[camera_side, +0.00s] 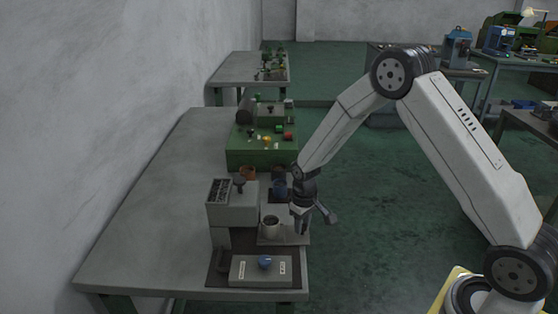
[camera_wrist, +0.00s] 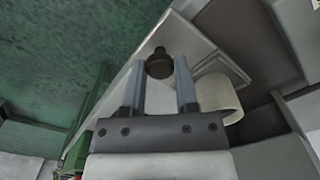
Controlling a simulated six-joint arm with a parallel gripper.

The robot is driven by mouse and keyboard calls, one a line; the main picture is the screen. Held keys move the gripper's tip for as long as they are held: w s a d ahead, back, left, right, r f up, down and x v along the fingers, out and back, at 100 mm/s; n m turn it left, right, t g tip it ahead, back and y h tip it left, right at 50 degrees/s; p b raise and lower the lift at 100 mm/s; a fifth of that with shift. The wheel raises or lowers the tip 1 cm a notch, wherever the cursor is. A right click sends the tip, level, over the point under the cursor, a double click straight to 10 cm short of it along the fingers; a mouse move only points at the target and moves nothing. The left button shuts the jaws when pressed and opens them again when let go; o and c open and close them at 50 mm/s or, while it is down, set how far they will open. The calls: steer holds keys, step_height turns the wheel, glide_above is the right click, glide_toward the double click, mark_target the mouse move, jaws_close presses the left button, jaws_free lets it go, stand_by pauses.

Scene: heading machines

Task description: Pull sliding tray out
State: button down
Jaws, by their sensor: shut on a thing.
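The sliding tray (camera_side: 284,239) is a light grey flat plate that sticks out to the right from under the grey machine (camera_side: 232,205). In the wrist view the tray (camera_wrist: 192,40) runs diagonally, with a dark round knob (camera_wrist: 160,66) near its edge. My gripper (camera_side: 301,231) is down at the tray's right edge. In the wrist view its two fingers stand on either side of the knob, and my gripper (camera_wrist: 159,77) is shut on it. A pale cup (camera_side: 270,230) stands on the tray; it also shows right of the fingers in the wrist view (camera_wrist: 218,97).
A grey box with a blue knob (camera_side: 264,263) sits at the front of the table (camera_side: 150,235). A blue item (camera_side: 279,189) and a brown pot (camera_side: 248,173) stand behind the machine. A green machine (camera_side: 250,155) is farther back. Open floor lies right of the table.

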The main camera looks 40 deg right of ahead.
steer(key=shift+s+d, duration=1.35)
steer(key=shift+d, duration=0.05)
steer(key=shift+c, duration=1.9)
jaws_free()
steer(key=shift+r, duration=0.1)
step_height(320, 180, up, 8)
steer(key=shift+f, duration=0.2)
